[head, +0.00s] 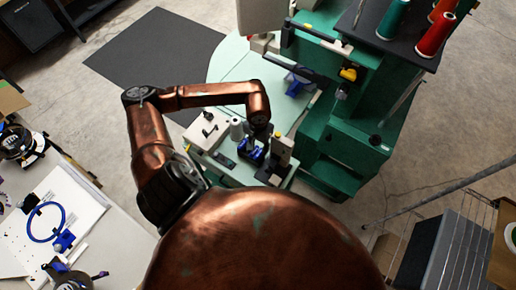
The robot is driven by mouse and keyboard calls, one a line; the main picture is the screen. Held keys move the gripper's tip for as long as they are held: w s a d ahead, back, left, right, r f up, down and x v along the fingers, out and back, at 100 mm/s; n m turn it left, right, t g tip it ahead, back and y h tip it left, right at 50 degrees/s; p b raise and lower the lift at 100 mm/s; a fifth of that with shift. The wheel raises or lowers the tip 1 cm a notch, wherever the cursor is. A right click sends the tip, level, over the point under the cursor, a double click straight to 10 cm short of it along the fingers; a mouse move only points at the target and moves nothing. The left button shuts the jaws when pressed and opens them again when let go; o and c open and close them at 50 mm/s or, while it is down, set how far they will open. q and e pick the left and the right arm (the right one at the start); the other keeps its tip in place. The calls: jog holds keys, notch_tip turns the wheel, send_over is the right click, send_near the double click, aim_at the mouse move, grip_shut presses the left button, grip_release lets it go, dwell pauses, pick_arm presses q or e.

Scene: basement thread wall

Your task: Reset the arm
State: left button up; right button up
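My copper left arm comes in from the left, bends at the elbow and reaches right over a small light-coloured station (212,130) in front of a green machine (345,145). The wrist points down, and my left gripper (258,146) is dark and small at its end, close above or among the station's parts. Blue parts (248,153) show beside it. I cannot tell whether its fingers are open or touch anything. My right arm and gripper are not in view.
Red and green thread spools (436,36) stand on a dark shelf at the top right. A white table (100,215) with a blue ring (45,222) is at the left. A wire rack (450,240) stands at the lower right. A dark mat (155,60) lies on open floor.

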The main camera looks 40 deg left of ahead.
pick_arm(q)
notch_tip(320, 180, up, 10)
jog(key=shift+f, duration=0.2)
jog(key=shift+s, duration=0.1)
